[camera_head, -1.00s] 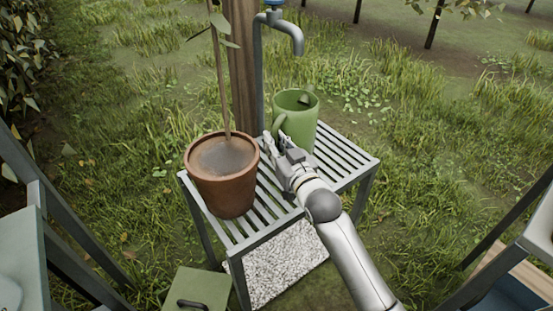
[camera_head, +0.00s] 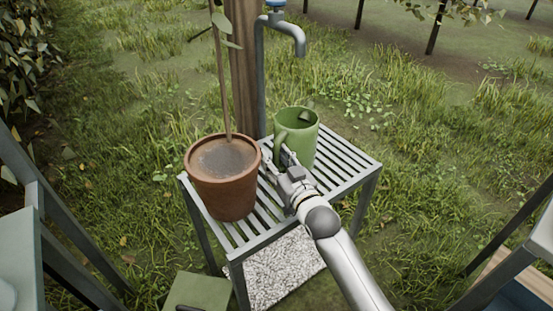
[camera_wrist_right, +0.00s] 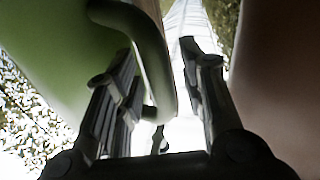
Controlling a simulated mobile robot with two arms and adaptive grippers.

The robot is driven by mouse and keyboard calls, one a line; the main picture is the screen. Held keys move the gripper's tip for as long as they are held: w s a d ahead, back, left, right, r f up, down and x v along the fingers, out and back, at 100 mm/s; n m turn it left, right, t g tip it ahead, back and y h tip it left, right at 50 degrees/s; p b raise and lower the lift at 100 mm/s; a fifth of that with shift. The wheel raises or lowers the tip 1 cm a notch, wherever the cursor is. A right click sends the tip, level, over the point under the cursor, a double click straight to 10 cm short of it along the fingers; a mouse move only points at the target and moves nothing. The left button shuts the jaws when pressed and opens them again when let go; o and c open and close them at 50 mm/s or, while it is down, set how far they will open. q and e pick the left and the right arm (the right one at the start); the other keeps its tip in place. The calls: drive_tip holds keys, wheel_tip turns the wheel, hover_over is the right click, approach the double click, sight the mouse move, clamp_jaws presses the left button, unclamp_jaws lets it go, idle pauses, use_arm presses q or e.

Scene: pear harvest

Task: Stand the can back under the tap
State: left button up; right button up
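The green can (camera_head: 302,145) is upright on the slatted metal stand (camera_head: 345,172), with its handle toward the left. The grey tap (camera_head: 290,32) hangs from a pipe above and behind it. In the head view the can's opening appears below the tap's spout. My right gripper (camera_head: 277,163) is at the can's handle, between the can and the plant pot. In the right wrist view its fingers (camera_wrist_right: 160,95) are apart, with the lower handle loop (camera_wrist_right: 163,90) reaching between them, close to the left finger. The can's base is partly hidden. My left gripper is not in view.
A terracotta pot (camera_head: 225,190) with a thin stem stands on the stand, close left of my right gripper. A wooden post (camera_head: 243,80) rises behind. A green lidded box (camera_head: 197,291) and a speckled white slab (camera_head: 280,270) lie low in front. The stand's right end is clear.

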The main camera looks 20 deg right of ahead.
drive_tip(key=shift+r, duration=0.1)
